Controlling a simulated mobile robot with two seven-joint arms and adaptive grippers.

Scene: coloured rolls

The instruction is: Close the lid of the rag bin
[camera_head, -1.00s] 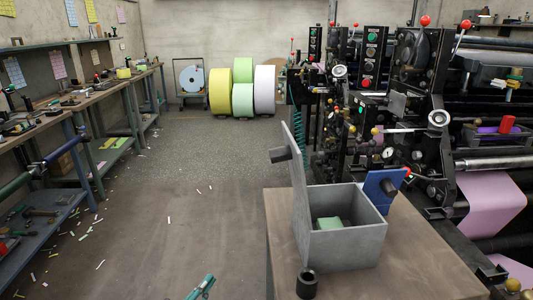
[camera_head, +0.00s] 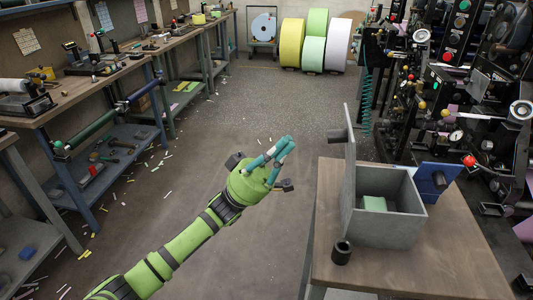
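The grey rag bin (camera_head: 393,226) stands on a wooden-topped table at the right. Its lid (camera_head: 348,165) is open, standing upright along the bin's left side, with a dark knob (camera_head: 336,135) on its outer face. A pale green block-like thing (camera_head: 374,203) lies inside the bin. My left gripper (camera_head: 288,144) is raised left of the table, apart from the lid, its teal fingers pointing up and right. The fingers come together at their tips, with nothing seen between them. My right gripper is not in view.
A small black cylinder (camera_head: 341,252) stands on the table (camera_head: 450,245) in front of the bin. Machinery (camera_head: 460,120) crowds the right; workbenches (camera_head: 90,90) line the left. The floor between is mostly clear, with scraps.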

